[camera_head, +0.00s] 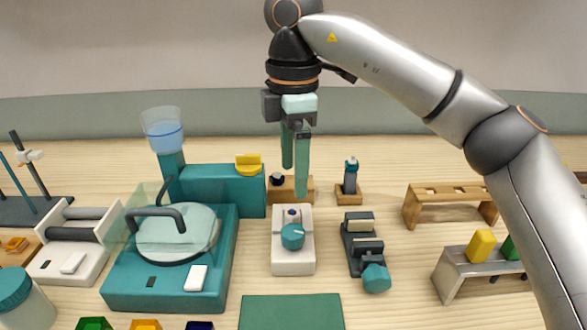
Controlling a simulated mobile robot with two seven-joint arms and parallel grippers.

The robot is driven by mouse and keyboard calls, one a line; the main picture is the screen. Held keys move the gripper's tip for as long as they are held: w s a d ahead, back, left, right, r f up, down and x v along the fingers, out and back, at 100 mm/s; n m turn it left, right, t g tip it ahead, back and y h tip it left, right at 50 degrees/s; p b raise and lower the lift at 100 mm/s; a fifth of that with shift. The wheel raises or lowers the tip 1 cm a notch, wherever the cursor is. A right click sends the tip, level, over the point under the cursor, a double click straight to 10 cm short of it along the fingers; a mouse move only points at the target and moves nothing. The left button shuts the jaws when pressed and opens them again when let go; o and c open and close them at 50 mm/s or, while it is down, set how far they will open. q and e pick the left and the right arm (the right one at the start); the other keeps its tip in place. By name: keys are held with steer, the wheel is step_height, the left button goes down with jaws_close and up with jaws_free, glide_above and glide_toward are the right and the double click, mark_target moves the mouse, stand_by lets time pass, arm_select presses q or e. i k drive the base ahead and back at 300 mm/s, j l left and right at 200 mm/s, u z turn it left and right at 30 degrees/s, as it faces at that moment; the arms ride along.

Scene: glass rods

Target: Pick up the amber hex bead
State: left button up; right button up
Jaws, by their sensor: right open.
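An amber piece (145,324) shows at the bottom edge between a green piece (93,323) and a dark blue piece (199,325); all are cut off by the frame. Another amber piece (15,244) lies on a wooden block at the far left. Which of the two amber pieces is the hex bead I cannot tell for sure. My right gripper (294,180) points down, open and empty, high above the back middle of the table, well apart from both. My left gripper is not in view.
A teal machine (125,283) with a glass shield and cup stands left of centre. A white knob device (293,262), a dark clamp device (365,252) and a green mat (291,312) fill the middle. Racks (452,204) stand at the right. Bare wood lies between the clamp device and the racks.

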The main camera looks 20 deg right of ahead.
mark_target(295, 219)
steer(key=k, duration=1)
